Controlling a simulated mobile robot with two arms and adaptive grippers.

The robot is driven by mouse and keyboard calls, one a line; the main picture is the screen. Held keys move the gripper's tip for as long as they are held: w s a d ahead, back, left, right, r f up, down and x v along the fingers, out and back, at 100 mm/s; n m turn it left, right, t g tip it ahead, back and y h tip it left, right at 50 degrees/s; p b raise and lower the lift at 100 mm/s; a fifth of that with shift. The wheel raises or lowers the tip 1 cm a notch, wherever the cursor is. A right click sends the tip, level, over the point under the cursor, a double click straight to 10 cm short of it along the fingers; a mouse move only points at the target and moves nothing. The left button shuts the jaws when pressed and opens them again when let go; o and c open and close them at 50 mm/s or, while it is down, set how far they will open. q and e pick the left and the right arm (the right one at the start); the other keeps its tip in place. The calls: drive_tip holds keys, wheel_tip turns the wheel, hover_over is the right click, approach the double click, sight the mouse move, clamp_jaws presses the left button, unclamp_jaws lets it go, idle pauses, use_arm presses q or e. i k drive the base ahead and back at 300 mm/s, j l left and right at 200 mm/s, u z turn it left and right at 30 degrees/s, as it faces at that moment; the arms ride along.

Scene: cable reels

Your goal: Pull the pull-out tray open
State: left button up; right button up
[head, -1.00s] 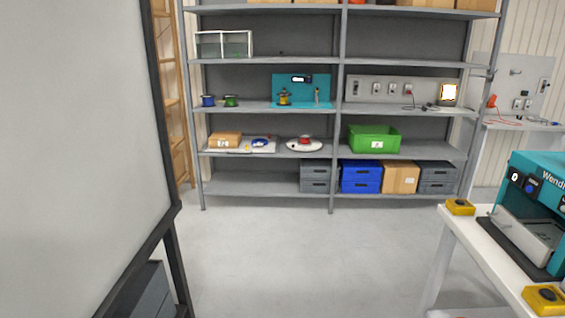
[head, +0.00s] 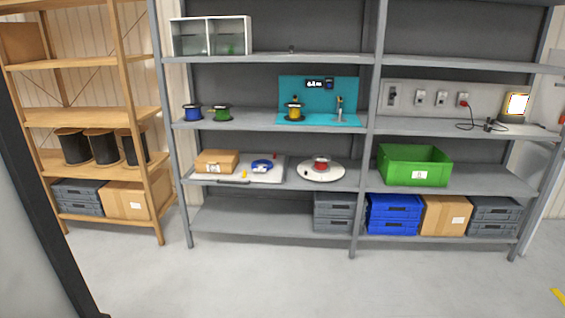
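The pull-out tray (head: 268,174) is a flat white board on the grey shelf unit's lower-middle level, left of the centre post. A dark handle (head: 233,182) shows at its front edge. A cardboard box (head: 217,161), a blue ring-shaped item (head: 262,166) and a small yellow item (head: 244,174) are on it. The tray appears to sit within the shelf; its exact extension cannot be told. Neither of my grippers is in view.
A green crate (head: 414,166) is further right. A whiteboard edge (head: 45,220) blocks the left foreground. The floor (head: 270,280) before the shelf is clear.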

sight(274, 175)
drive_tip(key=i+u, duration=0.2)
drive_tip(key=i, duration=0.45)
drive_tip(key=i+l+u, duration=0.2)
drive_tip(key=i, duration=0.5)
drive_tip(key=i+j+z, duration=0.1)
drive_tip(key=i, duration=0.35)
drive_tip(key=i+j, duration=0.1)
drive_tip(key=i, duration=0.3)
drive_tip(key=i+j+z, duration=0.15)
drive_tip(key=i, duration=0.3)
